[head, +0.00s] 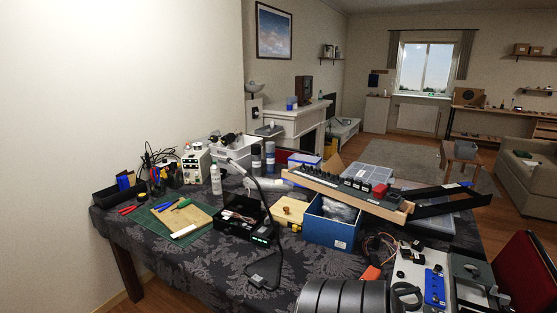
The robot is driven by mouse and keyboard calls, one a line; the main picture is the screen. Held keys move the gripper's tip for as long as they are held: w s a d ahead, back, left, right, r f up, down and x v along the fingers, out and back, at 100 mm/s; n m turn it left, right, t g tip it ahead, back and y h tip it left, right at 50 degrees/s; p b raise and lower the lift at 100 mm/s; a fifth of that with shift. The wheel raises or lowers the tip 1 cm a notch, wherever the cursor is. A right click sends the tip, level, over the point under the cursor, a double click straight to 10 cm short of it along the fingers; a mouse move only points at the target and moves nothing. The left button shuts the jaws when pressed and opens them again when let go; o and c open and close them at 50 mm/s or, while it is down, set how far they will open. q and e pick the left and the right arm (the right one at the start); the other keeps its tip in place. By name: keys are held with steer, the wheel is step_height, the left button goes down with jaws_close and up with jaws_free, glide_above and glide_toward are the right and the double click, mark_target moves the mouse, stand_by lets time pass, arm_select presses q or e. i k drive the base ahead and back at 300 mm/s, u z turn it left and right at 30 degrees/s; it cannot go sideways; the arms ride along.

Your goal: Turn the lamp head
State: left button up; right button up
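A desk lamp stands on the dark patterned tablecloth. Its flat base (264,273) sits near the table's front middle, and a thin dark curved neck (279,232) rises from it and bends back to the left. The lamp head (237,167) appears as a small pale, slanted piece at the neck's upper end; its exact facing is too small to tell. Neither of my grippers shows in the head view, and nothing is seen touching the lamp.
A black open case (240,214) lies beside the neck, with a yellow box (290,211) and blue box (331,228) to its right. A green cutting mat (183,222) lies left. A dark ribbed cylinder (343,297) fills the front. Bare cloth surrounds the lamp base.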

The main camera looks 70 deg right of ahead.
mark_target(229, 160)
steer(key=z, duration=0.75)
steer(key=i, duration=0.15)
